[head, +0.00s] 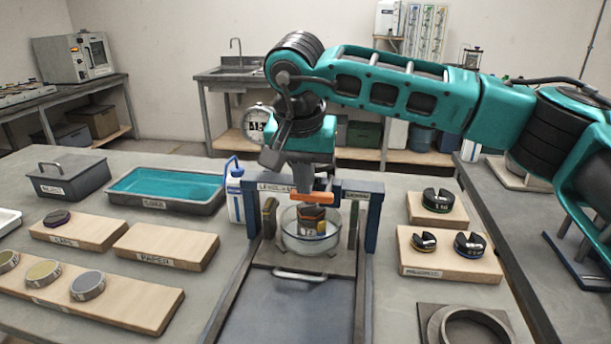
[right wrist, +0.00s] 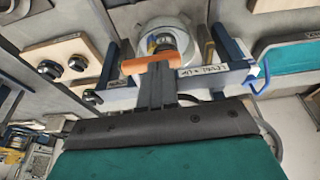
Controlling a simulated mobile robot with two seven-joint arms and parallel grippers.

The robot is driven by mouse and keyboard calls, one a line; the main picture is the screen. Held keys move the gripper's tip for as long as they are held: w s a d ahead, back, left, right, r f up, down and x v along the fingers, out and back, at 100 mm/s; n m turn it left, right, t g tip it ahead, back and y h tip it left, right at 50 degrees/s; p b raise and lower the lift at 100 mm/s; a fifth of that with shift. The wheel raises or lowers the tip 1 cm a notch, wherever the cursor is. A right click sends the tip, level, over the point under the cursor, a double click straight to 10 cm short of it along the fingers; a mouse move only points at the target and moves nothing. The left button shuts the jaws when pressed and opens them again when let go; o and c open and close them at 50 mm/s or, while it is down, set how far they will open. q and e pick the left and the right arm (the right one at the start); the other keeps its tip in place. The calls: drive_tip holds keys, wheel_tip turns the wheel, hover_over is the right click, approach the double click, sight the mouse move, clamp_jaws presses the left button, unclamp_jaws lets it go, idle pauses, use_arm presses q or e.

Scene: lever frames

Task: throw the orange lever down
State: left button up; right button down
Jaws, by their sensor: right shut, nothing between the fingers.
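The orange lever (head: 312,198) is a short orange bar at the crossbar of a frame with blue posts (head: 374,215). It also shows in the right wrist view (right wrist: 148,64). My right gripper (head: 308,184) comes down from above, shut and empty, its fingertips right at the lever. In the right wrist view the shut fingers (right wrist: 157,78) overlap the orange bar; I cannot tell whether they touch it. The arm and gripper hide part of the crossbar and its label. My left gripper is not in view.
A glass bowl (head: 289,238) with a dark and orange piece stands under the frame. A white bottle (head: 236,207) stands close left of it. Wooden boards with weights (head: 448,262) lie to the right, and a teal-filled tray (head: 166,186) and more boards to the left.

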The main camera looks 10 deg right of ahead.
sight(294, 198)
drive_tip(key=shift+w+a+f, duration=0.1)
drive_tip(key=shift+a+f, duration=0.2)
drive_tip(key=shift+f, duration=0.05)
idle(0.4)
drive_tip(key=shift+w+a+f+b, duration=0.15)
drive_tip(key=shift+a+f, duration=0.15)
drive_tip(key=shift+f, duration=0.45)
drive_tip(key=shift+w+a+f+b, duration=0.15)
drive_tip(key=shift+a+f, duration=0.1)
drive_tip(key=shift+f, duration=0.45)
drive_tip(key=f+h, duration=0.1)
drive_tip(key=f+g+h+p, duration=0.1)
drive_tip(key=f, duration=0.1)
drive_tip(key=shift+s+d+f+h, duration=0.2)
drive_tip(key=shift+d+h, duration=0.1)
drive_tip(key=shift+d, duration=0.1)
drive_tip(key=shift+d+f+n+h+p, duration=0.1)
drive_tip(key=shift+n+h+p, duration=0.2)
drive_tip(key=shift+h+p, duration=0.15)
idle(0.9)
